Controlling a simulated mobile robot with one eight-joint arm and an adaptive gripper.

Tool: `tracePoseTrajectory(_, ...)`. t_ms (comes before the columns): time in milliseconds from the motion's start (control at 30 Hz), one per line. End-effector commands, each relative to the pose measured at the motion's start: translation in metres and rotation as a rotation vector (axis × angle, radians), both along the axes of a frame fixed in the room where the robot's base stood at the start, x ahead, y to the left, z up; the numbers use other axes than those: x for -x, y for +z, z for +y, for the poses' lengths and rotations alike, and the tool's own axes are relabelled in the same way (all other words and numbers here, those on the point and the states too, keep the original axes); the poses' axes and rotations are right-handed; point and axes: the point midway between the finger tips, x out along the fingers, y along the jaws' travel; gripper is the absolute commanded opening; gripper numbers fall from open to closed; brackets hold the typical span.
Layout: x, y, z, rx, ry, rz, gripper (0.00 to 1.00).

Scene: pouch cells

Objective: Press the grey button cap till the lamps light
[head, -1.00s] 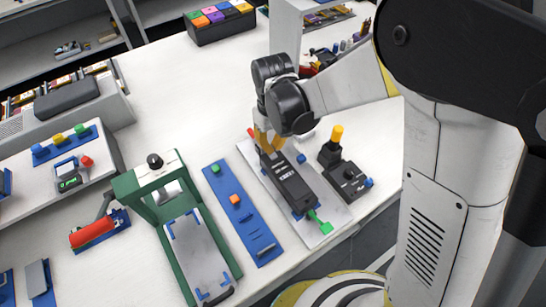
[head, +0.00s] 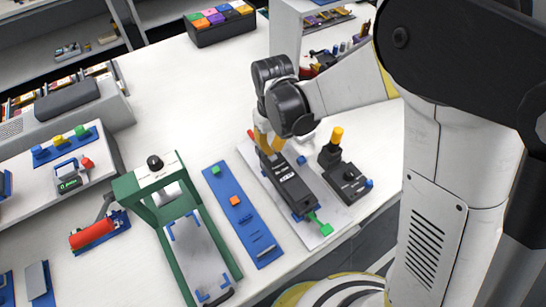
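A long black device (head: 290,185) with white lettering lies on a white plate (head: 318,232) at the right of the table in the head view. A green handle-like part (head: 319,222) sits at its near end. My gripper (head: 267,145) points down with its yellow fingers at the device's far end. The fingers overlap that end, and I cannot tell whether they touch it. The dark wrist partly covers the fingers, so their opening is unclear. I cannot make out a grey button cap or lit lamps; the area under the fingers is hidden.
A black unit with a yellow-topped post (head: 336,135) stands close to the right of the device. A blue strip (head: 240,215) with small coloured blocks lies to its left. A green press frame (head: 148,180) stands further left. The table behind is mostly clear.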

Motion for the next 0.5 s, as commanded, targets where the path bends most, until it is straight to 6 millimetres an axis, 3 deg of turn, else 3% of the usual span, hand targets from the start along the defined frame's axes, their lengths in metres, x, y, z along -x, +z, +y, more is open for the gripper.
tracePoseTrajectory(500,0.0,-0.0047,0.0,0.0,0.0,0.0,0.0)
